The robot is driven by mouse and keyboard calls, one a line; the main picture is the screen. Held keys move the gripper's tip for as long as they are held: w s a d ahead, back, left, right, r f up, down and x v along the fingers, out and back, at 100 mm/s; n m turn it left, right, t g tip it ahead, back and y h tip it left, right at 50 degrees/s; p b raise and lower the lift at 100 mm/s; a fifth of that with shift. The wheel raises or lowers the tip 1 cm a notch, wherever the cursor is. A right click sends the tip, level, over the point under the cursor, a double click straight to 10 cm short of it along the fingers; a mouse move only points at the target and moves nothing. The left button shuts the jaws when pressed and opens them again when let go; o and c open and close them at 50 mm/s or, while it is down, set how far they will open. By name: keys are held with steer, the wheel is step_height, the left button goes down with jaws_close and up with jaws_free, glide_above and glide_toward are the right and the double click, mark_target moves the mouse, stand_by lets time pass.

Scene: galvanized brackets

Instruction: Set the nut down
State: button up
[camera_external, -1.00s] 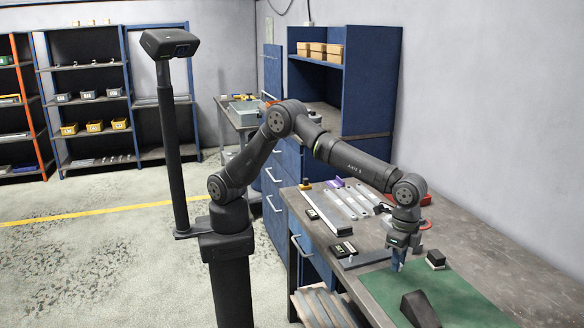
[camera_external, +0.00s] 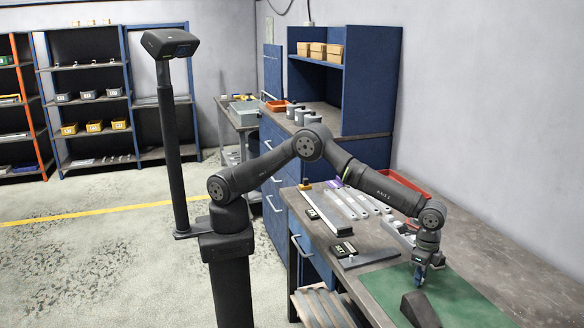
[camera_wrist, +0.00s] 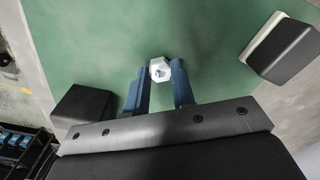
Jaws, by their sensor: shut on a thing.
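A silver hex nut (camera_wrist: 160,69) sits between the tips of my gripper's blue fingers in the wrist view. My gripper (camera_wrist: 160,80) is shut on it, with the fingers on either side. The green mat (camera_wrist: 100,40) lies below the nut; whether the nut touches the mat I cannot tell. In the external view my gripper (camera_external: 420,280) points down over the green mat (camera_external: 465,300), close to its surface. The nut is too small to make out there.
A dark block (camera_external: 420,310) stands on the mat's near side. In the wrist view a black block with a pale base (camera_wrist: 283,48) is at right and a dark block (camera_wrist: 82,108) at left. A flat metal piece (camera_external: 368,258) lies by the mat. The mat around the nut is clear.

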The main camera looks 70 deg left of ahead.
steer(key=shift+f, duration=0.35)
steer(key=shift+f, duration=0.2)
steer(key=o, duration=1)
steer(key=shift+r, duration=0.1)
step_height(320, 180, up, 11)
steer(key=shift+r, duration=0.1)
steer(key=shift+o, duration=0.3)
steer(key=shift+r, duration=0.5)
